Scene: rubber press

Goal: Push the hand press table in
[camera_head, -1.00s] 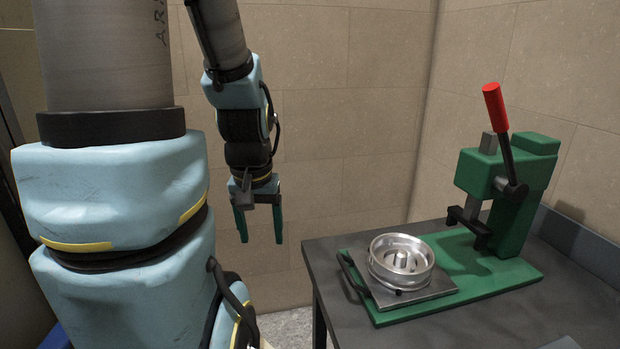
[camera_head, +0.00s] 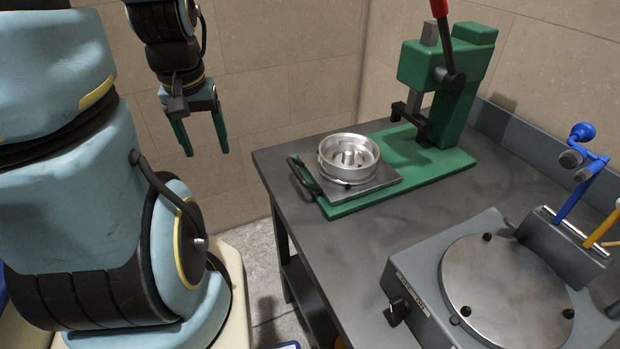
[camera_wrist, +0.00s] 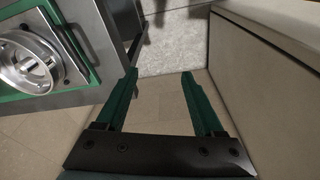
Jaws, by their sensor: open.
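The green hand press (camera_head: 440,85) with a red lever stands on a grey table in the head view. Its sliding table (camera_head: 372,188), a grey metal plate with a black handle (camera_head: 304,176), sits at the left end of the green base, out from under the press head. A round metal mould (camera_head: 348,158) rests on the plate. My gripper (camera_head: 206,155) is open and empty in the air, left of the table and apart from the handle. The wrist view shows the open green fingers (camera_wrist: 165,76), with the mould (camera_wrist: 30,62) and handle (camera_wrist: 79,42) at upper left.
The grey worktable (camera_head: 300,230) carries a grey device (camera_head: 505,290) with a round metal plate and blue and yellow levers at front right. Tiled walls (camera_head: 290,60) stand behind. Floor (camera_head: 260,260) shows left of the table.

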